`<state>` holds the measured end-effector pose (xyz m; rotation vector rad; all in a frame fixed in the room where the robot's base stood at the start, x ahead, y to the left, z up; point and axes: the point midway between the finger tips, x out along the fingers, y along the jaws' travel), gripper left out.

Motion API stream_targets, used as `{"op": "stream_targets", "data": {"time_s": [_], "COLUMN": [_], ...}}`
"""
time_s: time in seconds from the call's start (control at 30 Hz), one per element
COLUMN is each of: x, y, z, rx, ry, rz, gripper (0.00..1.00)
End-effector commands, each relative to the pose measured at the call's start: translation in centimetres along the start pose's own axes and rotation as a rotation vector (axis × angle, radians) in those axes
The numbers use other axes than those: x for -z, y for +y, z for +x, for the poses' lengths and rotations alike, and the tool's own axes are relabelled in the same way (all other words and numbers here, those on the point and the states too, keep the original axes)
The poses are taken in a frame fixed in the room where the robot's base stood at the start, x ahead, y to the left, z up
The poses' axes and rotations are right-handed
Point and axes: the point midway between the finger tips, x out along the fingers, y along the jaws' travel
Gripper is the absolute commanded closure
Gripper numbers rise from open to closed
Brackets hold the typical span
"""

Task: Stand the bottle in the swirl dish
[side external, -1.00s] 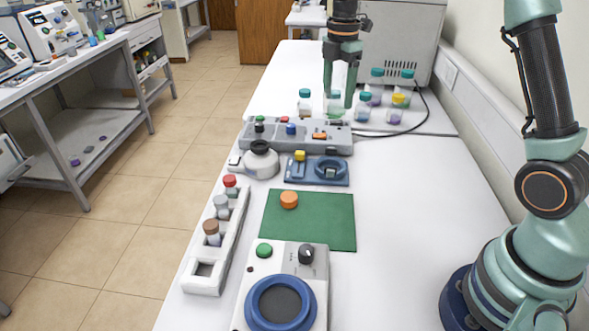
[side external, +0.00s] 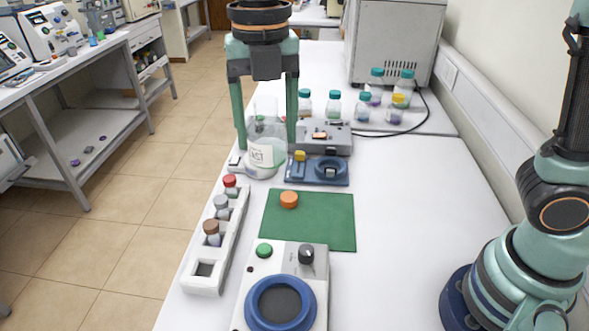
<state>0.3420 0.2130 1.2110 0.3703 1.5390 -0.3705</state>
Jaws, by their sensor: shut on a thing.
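My gripper (side external: 266,138) is near the left middle of the bench, one finger on each side of a clear bottle (side external: 266,152) with a pale printed label. It is shut on the bottle, which looks upright; I cannot tell its height above the bench. The likely swirl dish is the blue ring with a dark grey centre (side external: 281,303) on the white machine at the front. It is empty, and the bottle is well behind it.
A green mat (side external: 325,222) with an orange cap (side external: 289,199) lies between. A white rack (side external: 205,281) holds several capped vials on the left. A blue block (side external: 340,178) and several capped bottles (side external: 363,107) stand farther back.

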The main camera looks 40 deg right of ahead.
Motion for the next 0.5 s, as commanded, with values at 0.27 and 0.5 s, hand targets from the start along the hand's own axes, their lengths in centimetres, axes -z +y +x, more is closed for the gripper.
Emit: {"op": "stream_targets", "data": {"time_s": [0.27,0.5], "x": [9.6,12.0], "y": [1.4,1.3], "z": [-1.0,-0.3], "rx": [-0.003,0.001], "ry": [-0.001,0.001], "rz": [-0.375,-0.474], "gripper": [0.98,0.98]}}
